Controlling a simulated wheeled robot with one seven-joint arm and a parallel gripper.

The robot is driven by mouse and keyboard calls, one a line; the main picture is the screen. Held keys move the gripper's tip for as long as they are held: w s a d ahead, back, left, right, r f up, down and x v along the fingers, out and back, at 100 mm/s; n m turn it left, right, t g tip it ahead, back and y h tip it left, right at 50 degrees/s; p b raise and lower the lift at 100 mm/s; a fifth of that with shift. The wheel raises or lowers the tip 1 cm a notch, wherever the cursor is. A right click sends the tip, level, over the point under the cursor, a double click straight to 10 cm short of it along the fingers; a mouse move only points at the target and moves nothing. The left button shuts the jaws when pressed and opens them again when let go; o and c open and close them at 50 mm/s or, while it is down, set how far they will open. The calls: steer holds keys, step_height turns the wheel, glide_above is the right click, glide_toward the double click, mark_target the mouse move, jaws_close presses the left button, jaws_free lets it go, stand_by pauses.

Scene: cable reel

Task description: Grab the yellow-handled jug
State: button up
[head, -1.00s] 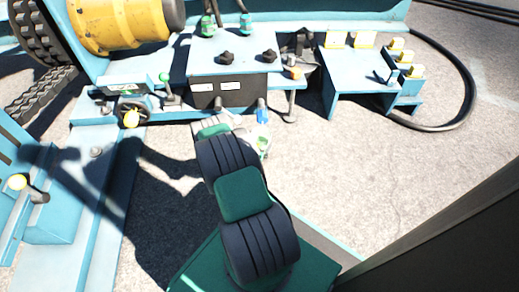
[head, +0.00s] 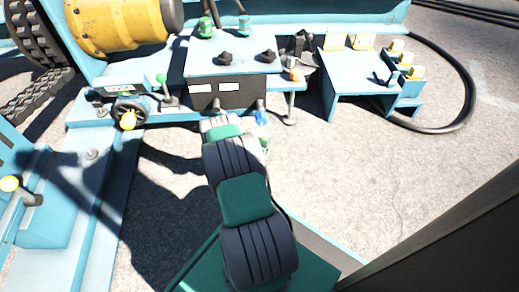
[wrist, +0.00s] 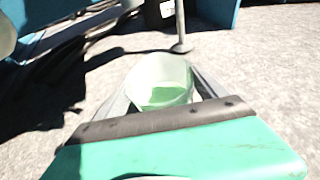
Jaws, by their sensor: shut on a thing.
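A pale translucent container (wrist: 158,72) with a green patch inside stands between the fingers of my gripper (wrist: 160,86) in the wrist view. I take it for the jug, but no yellow handle can be made out on it. My gripper is shut on it, with a finger on either side. In the head view my arm covers most of the gripper and the container. Only a small pale and green bit shows beside the arm, in front of the blue machine.
The blue machine's control box (head: 229,93) and leg (head: 291,105) stand just beyond my gripper. A stepped blue stand (head: 352,68) with yellow-topped parts is at the right, with a black hose looping around it. Open concrete (head: 365,175) lies at the right front.

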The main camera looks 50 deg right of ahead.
steer(key=c, duration=1)
steer(key=shift+c, duration=0.4)
steer(key=shift+r, duration=0.1)
